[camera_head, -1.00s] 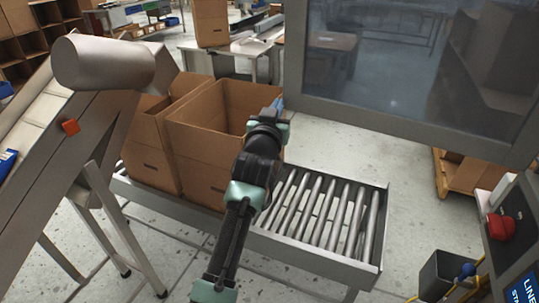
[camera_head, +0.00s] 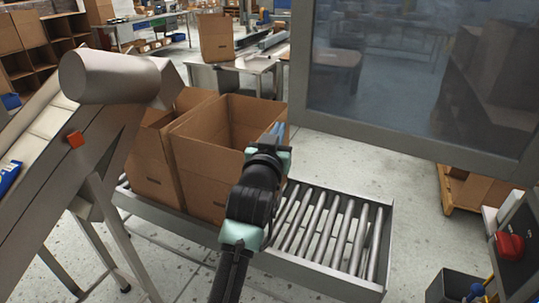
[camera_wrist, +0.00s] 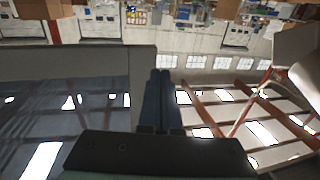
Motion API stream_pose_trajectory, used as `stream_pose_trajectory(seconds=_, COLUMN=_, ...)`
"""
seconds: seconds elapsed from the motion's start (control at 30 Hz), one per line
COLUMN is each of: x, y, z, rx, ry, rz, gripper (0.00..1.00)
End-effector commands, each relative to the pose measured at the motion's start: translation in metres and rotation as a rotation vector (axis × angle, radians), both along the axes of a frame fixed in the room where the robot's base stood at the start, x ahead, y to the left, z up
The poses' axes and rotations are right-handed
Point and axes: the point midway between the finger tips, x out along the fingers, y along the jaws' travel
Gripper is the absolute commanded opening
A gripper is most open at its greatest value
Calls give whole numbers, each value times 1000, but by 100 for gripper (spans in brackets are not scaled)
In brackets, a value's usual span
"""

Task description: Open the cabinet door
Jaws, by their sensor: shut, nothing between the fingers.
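A large grey-framed glass panel (camera_head: 400,75), which looks like the cabinet door, fills the upper right of the head view. Its grey frame and dark, reflecting pane also show at the left of the wrist view (camera_wrist: 75,95). No handle or hinge can be made out, and I cannot tell how far it stands open. My gripper (camera_head: 279,131) is in front of the panel's lower left corner, above the roller conveyor. In the wrist view my gripper's fingers (camera_wrist: 159,78) are together and empty, beside the panel's frame edge. Whether they touch it is unclear.
Two open cardboard boxes (camera_head: 222,122) stand on the roller conveyor (camera_head: 325,240) beside my arm. A sloping metal chute (camera_head: 60,185) is at left. A panel with a red button (camera_head: 510,246) and a dark bin (camera_head: 452,286) are at lower right.

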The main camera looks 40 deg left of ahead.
Motion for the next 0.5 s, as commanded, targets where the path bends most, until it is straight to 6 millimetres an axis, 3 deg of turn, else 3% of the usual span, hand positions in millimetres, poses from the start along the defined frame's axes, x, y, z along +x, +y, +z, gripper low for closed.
stream_pose_trajectory(seconds=0.5, x=-65, y=-41, z=-1, rx=0, ry=-1, rz=1, gripper=0)
